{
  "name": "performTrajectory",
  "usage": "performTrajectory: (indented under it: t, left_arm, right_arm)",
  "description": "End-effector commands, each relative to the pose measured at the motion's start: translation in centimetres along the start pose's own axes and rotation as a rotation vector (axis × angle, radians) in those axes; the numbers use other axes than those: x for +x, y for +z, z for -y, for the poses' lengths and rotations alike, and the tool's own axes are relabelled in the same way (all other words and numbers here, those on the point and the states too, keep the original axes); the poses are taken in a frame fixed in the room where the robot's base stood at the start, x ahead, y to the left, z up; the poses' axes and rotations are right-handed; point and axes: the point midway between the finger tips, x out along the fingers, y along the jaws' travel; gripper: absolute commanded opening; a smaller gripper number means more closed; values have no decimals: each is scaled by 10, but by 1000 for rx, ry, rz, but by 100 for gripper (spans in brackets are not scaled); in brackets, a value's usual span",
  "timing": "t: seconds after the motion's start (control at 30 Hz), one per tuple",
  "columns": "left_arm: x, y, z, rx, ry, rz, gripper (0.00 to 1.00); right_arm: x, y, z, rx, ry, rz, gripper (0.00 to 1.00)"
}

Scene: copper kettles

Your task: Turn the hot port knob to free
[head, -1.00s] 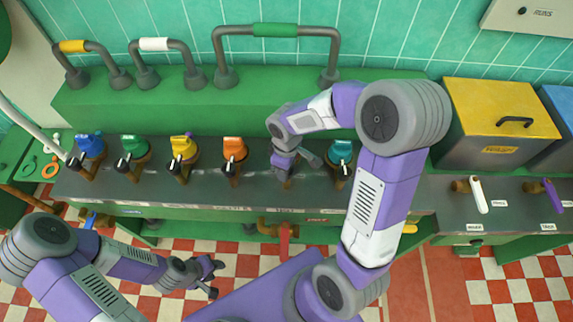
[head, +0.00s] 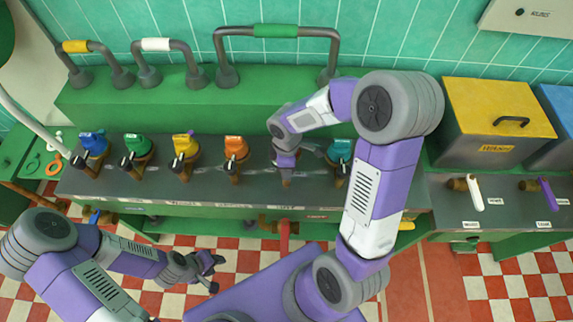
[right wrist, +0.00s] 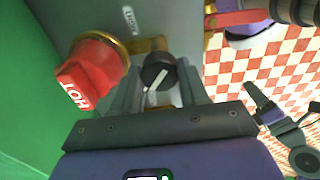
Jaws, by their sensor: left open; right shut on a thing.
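The hot port's red fitting (right wrist: 92,72), lettered HOT, is at the left in the right wrist view. Beside it is a small round black knob (right wrist: 158,68) with a white pointer line, slanting from lower left to upper right in that view. My right gripper (right wrist: 161,88) is shut on this black knob, one finger on each side. In the head view my right gripper (head: 286,172) reaches down to the counter, and hand and arm hide the red fitting. My left gripper (head: 212,272) is open and empty, low in front of the counter.
Blue (head: 93,142), green (head: 136,145), yellow (head: 184,145) and orange (head: 235,148) ports stand in a row left of my right gripper. A teal port (head: 340,150) is close on its right. A yellow-lidded bin (head: 497,108) stands further right.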

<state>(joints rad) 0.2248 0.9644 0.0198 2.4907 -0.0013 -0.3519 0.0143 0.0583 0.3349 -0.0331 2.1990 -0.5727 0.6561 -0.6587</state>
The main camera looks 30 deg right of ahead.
Motion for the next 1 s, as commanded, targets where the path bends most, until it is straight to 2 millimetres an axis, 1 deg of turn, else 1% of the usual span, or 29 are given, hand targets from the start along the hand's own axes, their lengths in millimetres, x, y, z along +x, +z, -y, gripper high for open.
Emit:
performTrajectory:
  t: [0.17,0.2,0.37,0.67,0.77,1.0]
  left_arm:
    - [0,0,0,0,0,0,43]
    - [0,0,0,0,0,0,43]
    - [0,0,0,0,0,0,43]
    - [-1,0,0,0,0,0,43]
    - [-4,0,-1,0,0,0,43]
    - [-14,1,-5,0,0,0,43]
  right_arm:
    - [0,0,0,-4,1,1,13]
    - [0,0,0,-4,1,1,45]
    - [0,0,0,-2,0,1,69]
    - [-2,0,0,-1,0,1,69]
    - [-12,0,0,-1,2,1,69]
    - [-54,0,0,-1,3,-1,69]
